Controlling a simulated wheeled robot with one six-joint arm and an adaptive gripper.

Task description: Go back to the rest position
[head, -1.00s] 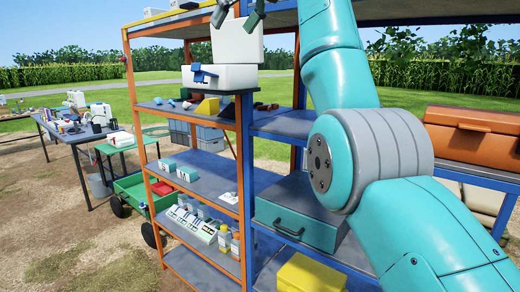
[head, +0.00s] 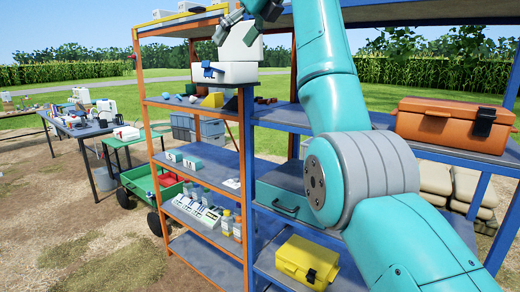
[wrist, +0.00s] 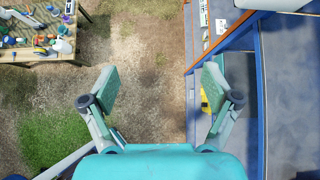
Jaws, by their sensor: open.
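My gripper (wrist: 160,92) is open and empty in the wrist view, its two fingers spread wide over bare ground. The blue-framed shelf unit is to its right there. In the head view my gripper (head: 246,18) shows only in part at the top, in front of the upper shelf and above a white case (head: 225,72) with a blue latch. My teal arm rises through the right half of the head view and hides part of the shelves behind it.
An orange-framed shelf (head: 158,135) holds boxes and bottles. A green cart (head: 140,184) and cluttered table (head: 85,130) stand left. Open ground lies front left.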

